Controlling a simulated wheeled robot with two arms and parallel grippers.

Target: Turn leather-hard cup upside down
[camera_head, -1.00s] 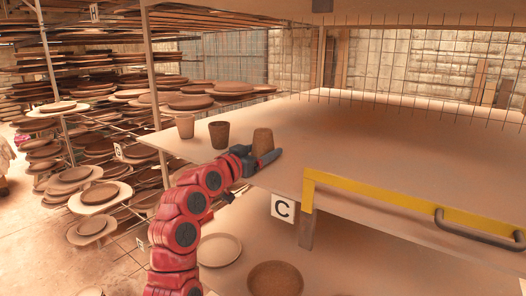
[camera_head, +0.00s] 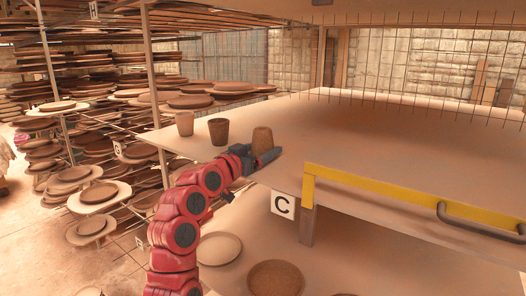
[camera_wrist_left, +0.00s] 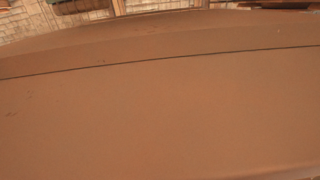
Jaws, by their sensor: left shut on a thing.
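The leather-hard cup (camera_head: 262,139) is a brown cup near the front edge of the shelf top in the head view. Its upper end looks closed and slightly narrower than its lower end, so it appears upside down. My left gripper (camera_head: 263,159) is shut on this cup low on its near side. The fingers hide the cup's lower part, so I cannot tell whether it touches the shelf. In the left wrist view a plain brown surface fills most of the picture; I cannot tell for sure what it is. My right gripper is not in view.
Two upright cups, a dark one (camera_head: 219,132) and a lighter one (camera_head: 185,124), stand to the left on the shelf top (camera_head: 370,135). A yellow bar (camera_head: 400,190) runs along the front right. Plates lie on the lower shelf. The shelf top behind the cup is clear.

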